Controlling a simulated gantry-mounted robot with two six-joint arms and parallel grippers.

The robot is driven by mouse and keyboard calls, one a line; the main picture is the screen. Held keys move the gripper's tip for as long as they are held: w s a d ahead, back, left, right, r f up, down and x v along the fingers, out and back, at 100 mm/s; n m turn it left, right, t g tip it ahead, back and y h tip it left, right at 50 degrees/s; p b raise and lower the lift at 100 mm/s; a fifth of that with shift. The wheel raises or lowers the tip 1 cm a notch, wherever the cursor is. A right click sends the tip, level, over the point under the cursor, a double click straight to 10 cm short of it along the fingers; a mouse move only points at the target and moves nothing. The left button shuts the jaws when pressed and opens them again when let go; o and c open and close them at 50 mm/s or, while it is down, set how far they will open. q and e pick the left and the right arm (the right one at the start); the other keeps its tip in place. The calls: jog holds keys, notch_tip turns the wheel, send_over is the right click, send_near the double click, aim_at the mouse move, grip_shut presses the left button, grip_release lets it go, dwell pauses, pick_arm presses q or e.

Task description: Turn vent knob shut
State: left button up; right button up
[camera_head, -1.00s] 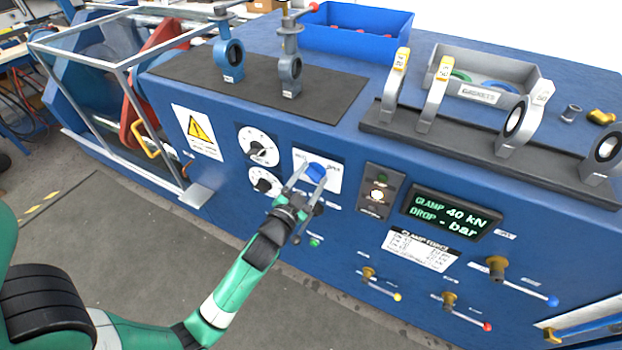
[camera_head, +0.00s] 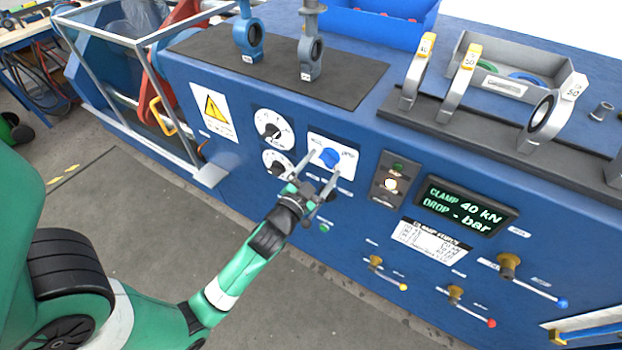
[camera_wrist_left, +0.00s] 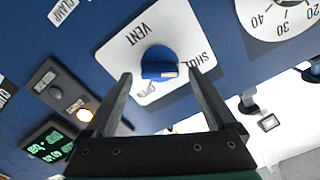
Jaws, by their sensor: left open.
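The blue vent knob (camera_head: 330,157) sits on a white plate on the blue bench front. In the left wrist view the knob (camera_wrist_left: 160,64) has a white mark at its lower right. The plate (camera_wrist_left: 118,50) reads VENT, SHUT and a partly legible OPEN there. SHUT lies to the knob's right and OPEN below it; I cannot tell exactly where the mark points. My left gripper (camera_head: 324,165) is open and empty, close in front of the knob. In the wrist view the knob shows between its fingertips (camera_wrist_left: 160,74), with a gap on each side. My right gripper is not in view.
Two white dials (camera_head: 273,130) lie left of the plate. A lamp panel (camera_head: 389,178) with a lit lamp and a display (camera_head: 466,205) reading 40 kN are to the right. Small levers (camera_head: 458,293) stick out lower down. A wire-frame guard (camera_head: 122,45) stands at the left.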

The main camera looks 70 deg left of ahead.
pick_arm(q)
jog(key=b+v, duration=0.1)
jog(key=v, duration=0.9)
jog(key=shift+w, duration=0.1)
